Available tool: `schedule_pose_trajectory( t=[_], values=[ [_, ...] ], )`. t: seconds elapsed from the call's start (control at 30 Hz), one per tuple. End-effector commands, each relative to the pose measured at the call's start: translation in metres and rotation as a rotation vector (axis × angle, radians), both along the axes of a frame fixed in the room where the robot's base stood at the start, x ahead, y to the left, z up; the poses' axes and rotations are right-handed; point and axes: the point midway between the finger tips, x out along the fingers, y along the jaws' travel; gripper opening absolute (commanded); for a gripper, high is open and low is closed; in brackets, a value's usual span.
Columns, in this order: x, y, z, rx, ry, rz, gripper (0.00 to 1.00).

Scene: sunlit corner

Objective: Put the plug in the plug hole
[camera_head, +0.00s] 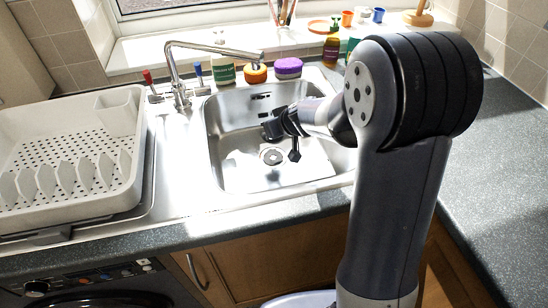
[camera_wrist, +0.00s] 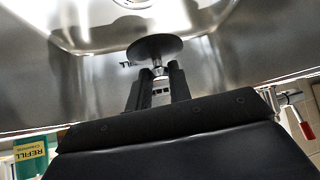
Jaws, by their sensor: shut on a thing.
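My gripper (camera_wrist: 160,82) is shut on the plug (camera_wrist: 154,46), a dark round disc with a metal stem between the fingertips. The disc is held out beyond the fingertips and looks tilted in the wrist view. In the head view my gripper (camera_head: 284,124) is inside the sink (camera_head: 232,178), above its floor. The plug is hard to tell from the dark gripper parts there. The plug hole (camera_head: 271,156) shows as a round metal fitting with a dark centre in the sink floor, below my gripper. Part of the plug hole (camera_wrist: 132,3) shows at the top edge of the wrist view, apart from the plug.
The tap (camera_head: 178,75) reaches over the sink's back edge. A white dish rack (camera_head: 68,155) stands on the left drainer. The sink floor around the hole looks clear.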

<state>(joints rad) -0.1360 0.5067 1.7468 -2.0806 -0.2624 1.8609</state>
Motion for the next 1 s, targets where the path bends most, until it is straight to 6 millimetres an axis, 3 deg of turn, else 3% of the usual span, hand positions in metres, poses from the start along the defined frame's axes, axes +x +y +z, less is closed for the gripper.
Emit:
schedule_pose_trajectory(
  t=[0.33,0.63,0.9,1.0],
  values=[
    [0.0,0.0,-0.051,-0.001,0.0,-0.001,0.0],
    [0.0,-0.001,-0.064,0.0,0.0,-0.001,0.0],
    [0.0,-0.001,-0.093,0.0,0.0,-0.001,0.0],
    [0.0,-0.001,-0.096,-0.001,0.0,-0.001,0.0]
  ],
)
